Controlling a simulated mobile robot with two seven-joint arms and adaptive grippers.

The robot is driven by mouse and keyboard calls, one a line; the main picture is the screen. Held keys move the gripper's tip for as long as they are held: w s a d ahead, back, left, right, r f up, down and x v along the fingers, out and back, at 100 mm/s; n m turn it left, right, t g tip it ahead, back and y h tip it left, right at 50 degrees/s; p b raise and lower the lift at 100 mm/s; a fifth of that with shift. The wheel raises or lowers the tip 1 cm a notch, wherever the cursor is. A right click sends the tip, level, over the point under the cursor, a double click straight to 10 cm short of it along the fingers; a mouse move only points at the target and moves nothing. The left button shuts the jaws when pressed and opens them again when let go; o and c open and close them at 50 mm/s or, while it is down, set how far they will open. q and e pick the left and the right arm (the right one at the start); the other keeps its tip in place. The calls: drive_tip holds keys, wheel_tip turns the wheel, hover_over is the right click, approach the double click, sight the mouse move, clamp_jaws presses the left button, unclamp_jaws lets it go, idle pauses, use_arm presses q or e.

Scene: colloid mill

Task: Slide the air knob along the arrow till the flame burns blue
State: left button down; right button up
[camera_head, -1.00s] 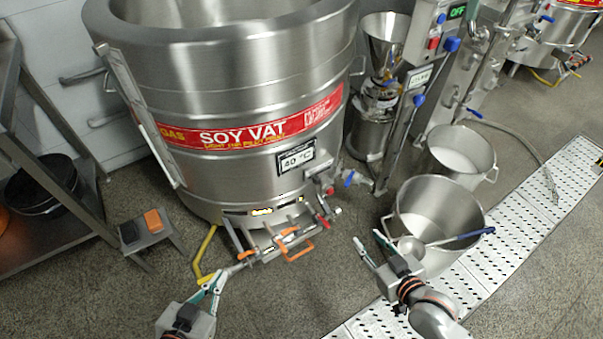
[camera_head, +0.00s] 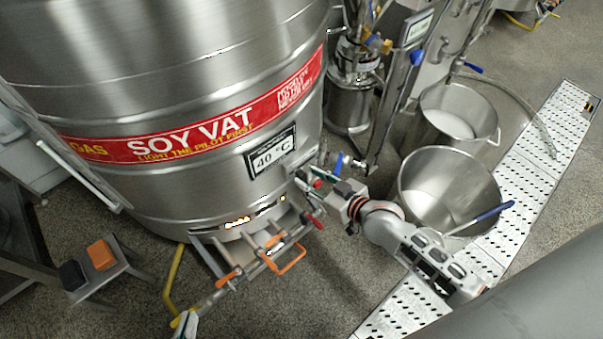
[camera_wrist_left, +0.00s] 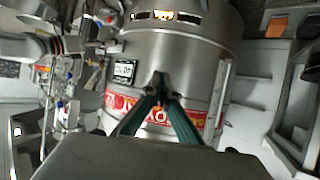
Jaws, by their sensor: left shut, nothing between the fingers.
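The steel soy vat (camera_head: 200,190) fills the upper left of the head view. A slot low on its front shows a yellow-orange and white glow (camera_head: 238,222), also visible in the left wrist view (camera_wrist_left: 165,15). Below it is a burner frame with orange-tipped rods (camera_head: 228,280) and an orange loop handle (camera_head: 288,260). I cannot tell which part is the air knob, and no arrow is readable. My left gripper (camera_head: 186,318) is shut and empty by the yellow pipe's lower end; its fingers meet in the wrist view (camera_wrist_left: 160,82). My right gripper (camera_head: 338,192) is beside the valves; its fingers are unclear.
Red (camera_head: 316,220) and blue (camera_head: 340,165) valve handles stick out at the vat's right. A steel pot (camera_head: 445,165) with a blue-handled tool (camera_head: 483,216) stands right of my right arm. A small stand holds black and orange blocks (camera_head: 101,254). A yellow pipe (camera_head: 174,280) rises left of the burner.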

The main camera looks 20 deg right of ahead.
drive_tip(key=shift+w+a+f, duration=0.35)
drive_tip(key=shift+w+f, duration=0.3)
drive_tip(key=shift+w, duration=0.15)
drive_tip(key=shift+w+a+b, duration=0.1)
drive_tip(key=shift+w+b, duration=0.2)
drive_tip(key=shift+w+r, duration=0.1)
drive_tip(key=shift+w, duration=0.1)
clamp_jaws()
drive_tip(key=shift+w+d+p, duration=0.1)
drive_tip(key=shift+w+d, duration=0.15)
drive_tip(key=shift+d, duration=0.5)
drive_tip(key=shift+w+d+p, duration=0.15)
drive_tip(key=shift+w+d, duration=0.15)
drive_tip(key=shift+d, duration=0.4)
drive_tip(key=shift+w+d+p, duration=0.1)
drive_tip(key=shift+w+d, duration=0.15)
drive_tip(key=shift+d, duration=0.5)
drive_tip(key=shift+w+d, duration=0.1)
drive_tip(key=shift+d, duration=0.15)
use_arm(q)
drive_tip(key=shift+f, duration=0.1)
